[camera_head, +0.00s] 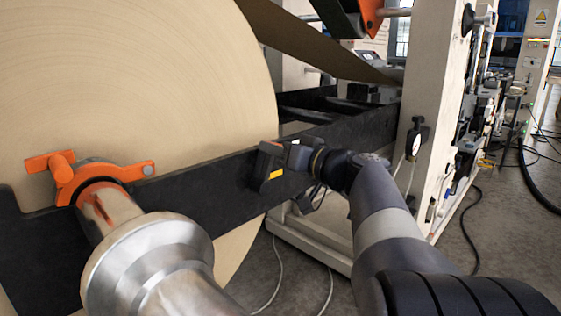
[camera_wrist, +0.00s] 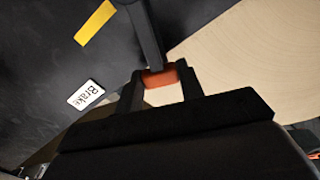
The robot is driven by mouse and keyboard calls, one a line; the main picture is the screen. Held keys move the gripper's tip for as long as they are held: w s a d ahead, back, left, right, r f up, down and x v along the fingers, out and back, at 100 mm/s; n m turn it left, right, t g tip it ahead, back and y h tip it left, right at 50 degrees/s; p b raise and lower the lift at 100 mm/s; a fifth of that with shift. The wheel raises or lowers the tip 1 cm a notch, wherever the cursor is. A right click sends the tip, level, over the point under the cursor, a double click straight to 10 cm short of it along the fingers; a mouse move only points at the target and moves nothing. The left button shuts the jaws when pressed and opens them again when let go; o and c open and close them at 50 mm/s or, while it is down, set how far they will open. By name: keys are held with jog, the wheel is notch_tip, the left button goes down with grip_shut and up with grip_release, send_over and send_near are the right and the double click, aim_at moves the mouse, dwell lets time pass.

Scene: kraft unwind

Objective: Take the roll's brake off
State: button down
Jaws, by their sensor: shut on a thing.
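The brake lever is a dark bar (camera_wrist: 146,30) with an orange-red end (camera_wrist: 168,76) in the wrist view. My gripper (camera_wrist: 160,88) is shut on that end, with a dark finger on each side of it. A white "Brake" label (camera_wrist: 86,94) and a yellow stripe (camera_wrist: 95,22) are on the black beam beside the lever. In the head view my gripper (camera_head: 283,153) is at the beam, right of the roll's edge. The large kraft paper roll (camera_head: 150,80) fills the left side. The lever is small and partly hidden in the head view.
The black beam (camera_head: 205,182) runs across the roll's face. An orange clamp (camera_head: 90,178) holds the metal shaft (camera_head: 150,255), which sticks out toward me at lower left. Cables (camera_head: 275,270) lie on the grey floor.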

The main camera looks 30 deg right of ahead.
dwell(0.3)
jog(key=c, duration=0.9)
grip_release()
jog(key=shift+s, duration=0.1)
jog(key=v, duration=1)
jog(key=shift+s+d, duration=0.1)
jog(key=shift+s, duration=0.2)
jog(key=x, duration=1)
jog(key=shift+w, duration=0.4)
